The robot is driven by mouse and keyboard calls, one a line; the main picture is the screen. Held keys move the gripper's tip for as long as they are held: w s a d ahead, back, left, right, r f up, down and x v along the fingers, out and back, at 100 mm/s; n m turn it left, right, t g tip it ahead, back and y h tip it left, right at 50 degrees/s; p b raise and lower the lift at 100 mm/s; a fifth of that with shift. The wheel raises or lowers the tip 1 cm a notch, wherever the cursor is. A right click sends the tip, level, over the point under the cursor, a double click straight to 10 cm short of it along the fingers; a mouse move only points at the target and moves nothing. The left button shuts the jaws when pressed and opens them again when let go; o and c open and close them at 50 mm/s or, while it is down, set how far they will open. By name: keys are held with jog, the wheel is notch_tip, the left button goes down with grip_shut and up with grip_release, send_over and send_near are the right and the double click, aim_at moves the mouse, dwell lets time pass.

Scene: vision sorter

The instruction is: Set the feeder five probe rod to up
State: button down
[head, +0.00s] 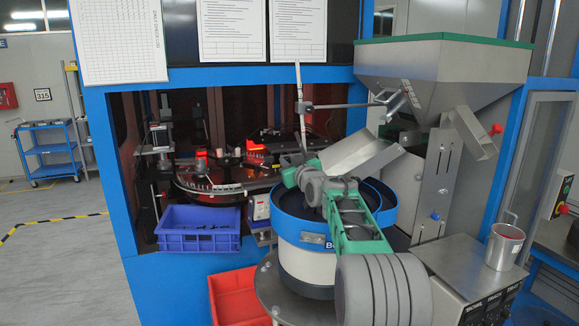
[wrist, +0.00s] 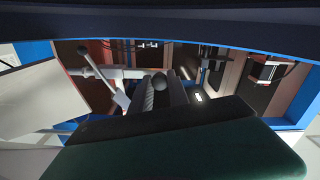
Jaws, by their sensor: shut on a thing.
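A thin pale probe rod (head: 299,88) stands nearly upright over the feeder bowl (head: 306,236), leaning slightly. A dark clamp (head: 303,107) joins it to a horizontal bar (head: 345,105) from the right. The rod's lower end runs down behind my gripper (head: 301,170), above the far side of the bowl. In the wrist view my gripper (wrist: 163,93) has its ridged fingers close together around a dark round knob (wrist: 159,81), which appears to be the rod's end. A grey bar with a ball tip (wrist: 100,68) slants beside the fingers. The grip itself is partly hidden.
A metal hopper (head: 445,70) and its chute (head: 362,150) stand close on the right. A blue crate (head: 198,241) is at the left and a red bin (head: 238,298) below. A metal cup (head: 504,247) stands on a control box at the right.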

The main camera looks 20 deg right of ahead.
notch_tip(320, 180, up, 11)
jog(key=a+p, duration=0.1)
jog(key=p, duration=0.1)
jog(key=c, duration=1.7)
grip_release()
jog(key=shift+r, duration=0.1)
jog(key=o, duration=0.4)
jog(key=shift+f, duration=0.25)
jog(key=shift+o, duration=0.2)
jog(key=s+b, duration=0.3)
jog(key=s, duration=0.4)
jog(key=shift+s, duration=0.4)
